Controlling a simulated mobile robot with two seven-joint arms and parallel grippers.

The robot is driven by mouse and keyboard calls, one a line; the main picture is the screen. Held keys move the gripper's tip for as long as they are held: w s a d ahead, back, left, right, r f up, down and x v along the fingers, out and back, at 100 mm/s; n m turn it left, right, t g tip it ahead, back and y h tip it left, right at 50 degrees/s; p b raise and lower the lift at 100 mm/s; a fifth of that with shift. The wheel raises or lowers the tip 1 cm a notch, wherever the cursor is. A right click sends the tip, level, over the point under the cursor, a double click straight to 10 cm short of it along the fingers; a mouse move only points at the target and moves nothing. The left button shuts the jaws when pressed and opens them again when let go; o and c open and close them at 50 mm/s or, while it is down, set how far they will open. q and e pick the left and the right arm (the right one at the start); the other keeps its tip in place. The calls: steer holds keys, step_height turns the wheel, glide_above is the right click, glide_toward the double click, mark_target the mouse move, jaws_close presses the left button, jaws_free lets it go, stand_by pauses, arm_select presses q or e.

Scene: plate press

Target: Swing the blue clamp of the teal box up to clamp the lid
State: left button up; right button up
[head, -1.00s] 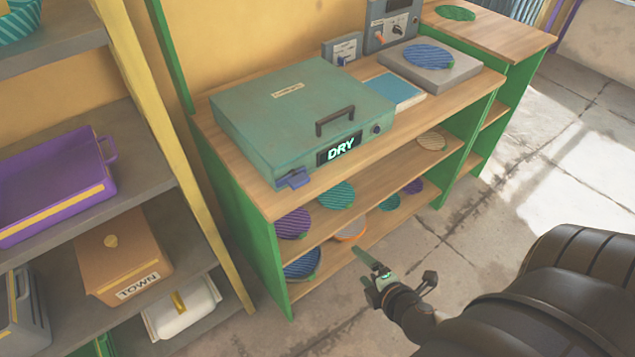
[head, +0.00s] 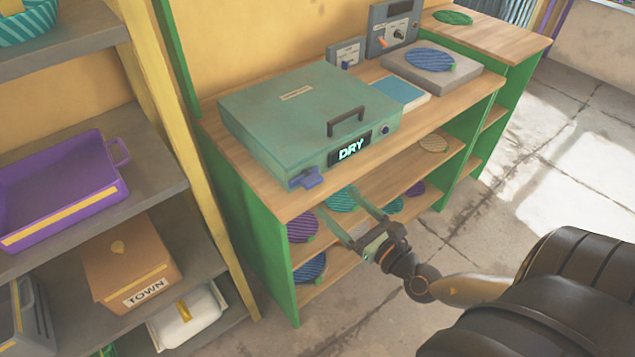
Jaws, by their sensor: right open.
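The teal box (head: 275,115) sits on the wooden bench top with its lid down. My right gripper (head: 336,219) is open and empty, in front of the shelves, below and a little right of the clamp. Its fingers point up and left, apart from the clamp. My left gripper is not in view.
A blue pad (head: 400,90) and a grey block with a striped blue disc (head: 431,58) stand right of the box. The bench's lower shelves (head: 405,160) hold several discs. A shelf unit with a purple tray (head: 60,190) stands left. Floor at right is clear.

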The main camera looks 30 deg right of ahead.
mark_target(316, 184)
steer(key=w, duration=0.5)
steer(key=w+p, duration=0.1)
steer(key=w, duration=0.2)
steer(key=shift+a, duration=0.35)
